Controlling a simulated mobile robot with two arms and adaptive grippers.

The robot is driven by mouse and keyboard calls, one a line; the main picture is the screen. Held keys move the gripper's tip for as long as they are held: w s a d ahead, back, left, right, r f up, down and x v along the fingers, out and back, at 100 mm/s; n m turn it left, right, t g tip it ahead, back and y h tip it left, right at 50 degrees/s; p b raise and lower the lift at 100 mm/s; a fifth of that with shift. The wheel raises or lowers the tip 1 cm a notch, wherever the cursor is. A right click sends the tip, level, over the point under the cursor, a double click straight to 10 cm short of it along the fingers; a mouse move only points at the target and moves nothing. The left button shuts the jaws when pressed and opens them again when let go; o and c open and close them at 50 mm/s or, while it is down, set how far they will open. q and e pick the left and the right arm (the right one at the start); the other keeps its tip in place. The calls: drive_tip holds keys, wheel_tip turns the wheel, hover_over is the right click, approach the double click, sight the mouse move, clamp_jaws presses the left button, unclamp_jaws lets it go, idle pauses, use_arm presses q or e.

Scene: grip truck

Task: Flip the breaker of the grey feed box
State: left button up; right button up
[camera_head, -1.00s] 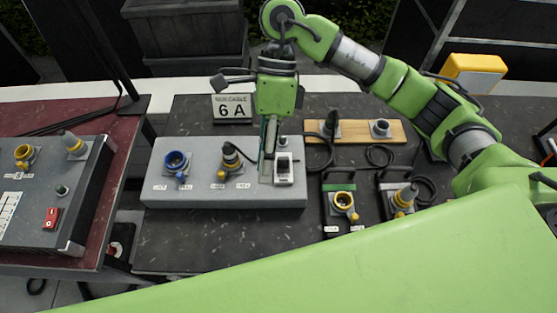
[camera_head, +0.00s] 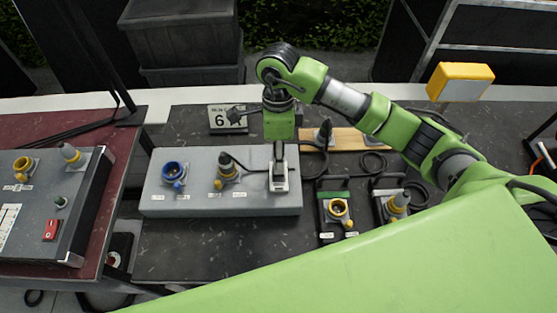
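The grey feed box (camera_head: 205,205) stands on the dark table, with a blue socket (camera_head: 174,171) at its left and a dark plug in a yellow-ringed socket (camera_head: 226,172) in its middle. Its breaker, in a whitish housing (camera_head: 279,184), sits at the right end of the top. My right gripper (camera_head: 279,152) points down over the breaker's far part, its fingertips close to it. I cannot tell whether they touch, and the fingers are too small and dark to read as open or shut. The breaker's lever is not clear. My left gripper is not in view.
A wooden board (camera_head: 347,139) with connectors lies at the back right. Two dark units (camera_head: 331,232) (camera_head: 380,214) with yellow sockets stand right of the box. A darker box with a red switch (camera_head: 51,229) is at left.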

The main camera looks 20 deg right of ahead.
drive_tip(key=shift+s+f+p, duration=0.2)
drive_tip(key=shift+f+p, duration=0.1)
drive_tip(key=shift+f, duration=1.15)
clamp_jaws()
drive_tip(key=g+b, duration=0.1)
drive_tip(key=b, duration=0.1)
drive_tip(key=w+g+b, duration=0.1)
drive_tip(key=b, duration=0.1)
drive_tip(key=f+g+y+b, duration=0.1)
drive_tip(key=b, duration=0.1)
drive_tip(key=shift+w+d+f+b, duration=0.1)
drive_tip(key=shift+w+d+b, duration=0.05)
drive_tip(key=shift+w+b, duration=0.15)
drive_tip(key=shift+g+b, duration=0.4)
drive_tip(key=shift+b, duration=0.15)
drive_tip(key=shift+r, duration=0.3)
unclamp_jaws()
